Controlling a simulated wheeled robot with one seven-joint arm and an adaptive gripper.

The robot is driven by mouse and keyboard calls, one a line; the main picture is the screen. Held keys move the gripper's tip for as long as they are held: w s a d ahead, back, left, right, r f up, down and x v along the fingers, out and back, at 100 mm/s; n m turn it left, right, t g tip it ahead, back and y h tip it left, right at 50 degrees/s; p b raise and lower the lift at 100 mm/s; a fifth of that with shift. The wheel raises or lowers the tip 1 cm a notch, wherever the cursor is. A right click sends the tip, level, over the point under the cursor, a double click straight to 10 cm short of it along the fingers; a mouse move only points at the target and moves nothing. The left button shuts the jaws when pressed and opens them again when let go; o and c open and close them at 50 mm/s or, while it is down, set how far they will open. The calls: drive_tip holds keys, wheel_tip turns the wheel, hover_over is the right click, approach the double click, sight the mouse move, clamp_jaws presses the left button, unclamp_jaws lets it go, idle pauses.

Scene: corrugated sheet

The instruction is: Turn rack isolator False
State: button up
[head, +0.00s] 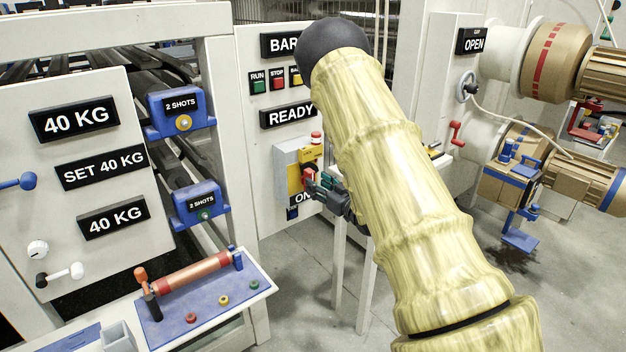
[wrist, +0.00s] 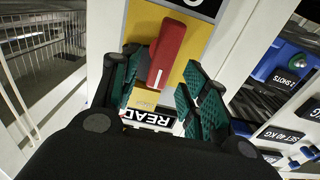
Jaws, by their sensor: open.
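The rack isolator (head: 294,180) is a grey box with a yellow plate on the white panel, partly hidden behind my gripper in the head view. Its red handle (wrist: 167,52) shows in the wrist view over the yellow plate (wrist: 143,25), upright with a slight tilt and a white mark at its lower end. A label reading "ON" (head: 302,197) sits below the box. My gripper (head: 318,184) is open at the isolator's front. In the wrist view its green-padded fingers (wrist: 158,88) stand on either side of the handle's lower end; I cannot tell whether they touch it.
A red button (head: 316,138) tops the isolator. RUN, STOP and another button (head: 277,80) and a READY sign (head: 288,115) are above. White posts (head: 340,265) stand below.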

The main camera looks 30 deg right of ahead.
sight(313, 176)
drive_tip(key=shift+w+a, duration=0.2)
drive_tip(key=shift+w, duration=1.6)
clamp_jaws()
